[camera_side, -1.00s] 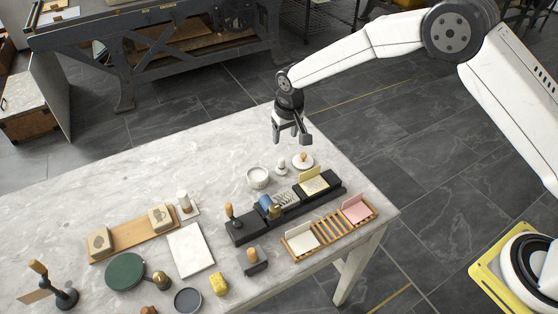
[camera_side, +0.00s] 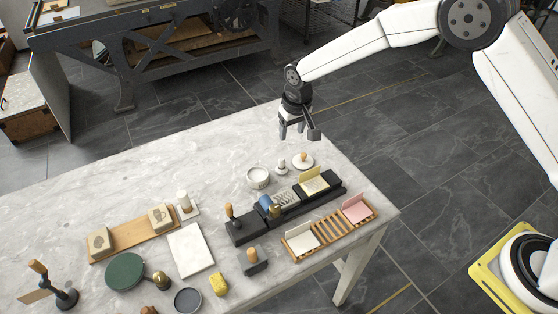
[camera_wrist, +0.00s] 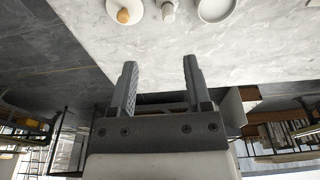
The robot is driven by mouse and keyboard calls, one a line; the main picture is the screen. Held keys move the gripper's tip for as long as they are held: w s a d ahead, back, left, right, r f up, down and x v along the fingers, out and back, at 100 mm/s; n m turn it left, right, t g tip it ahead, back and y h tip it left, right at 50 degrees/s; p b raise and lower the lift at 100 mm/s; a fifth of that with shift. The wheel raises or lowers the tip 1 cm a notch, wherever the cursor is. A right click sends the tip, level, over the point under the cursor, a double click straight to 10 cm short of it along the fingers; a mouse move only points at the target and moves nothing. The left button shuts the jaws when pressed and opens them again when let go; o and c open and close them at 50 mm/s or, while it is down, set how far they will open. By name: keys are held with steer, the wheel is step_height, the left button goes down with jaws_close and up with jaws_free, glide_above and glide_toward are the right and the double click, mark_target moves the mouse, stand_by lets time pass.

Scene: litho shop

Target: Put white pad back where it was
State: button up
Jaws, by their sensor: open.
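A white pad (camera_side: 303,238) sits at the near-left end of the slatted wooden rack (camera_side: 328,229) on the marble table in the side view. A pink pad (camera_side: 356,210) sits at the rack's other end. My gripper (camera_side: 298,134) is open and empty, raised near the table's far edge, well behind and apart from the rack. In the wrist view the two fingers of my gripper (camera_wrist: 159,64) are spread with nothing between them. The wrist view does not show the white pad or the rack.
A long black holder (camera_side: 245,232) carries a yellow pad (camera_side: 314,183) and several small tools behind the rack. A white bowl (camera_side: 257,178) and a white dish with a wooden knob (camera_side: 303,161) stand nearer my gripper. The table's far left part is clear.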

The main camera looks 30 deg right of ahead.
steer(key=s+d+r, duration=0.2)
steer(key=s+d, duration=0.2)
steer(key=s, duration=0.5)
steer(key=s+d+r, duration=0.2)
steer(key=s+d, duration=0.2)
steer(key=s, duration=0.5)
steer(key=s+d+r, duration=0.3)
steer(key=s+d, duration=0.1)
steer(key=s, duration=0.5)
steer(key=shift+d+t, duration=0.4)
steer(key=shift+s, duration=0.1)
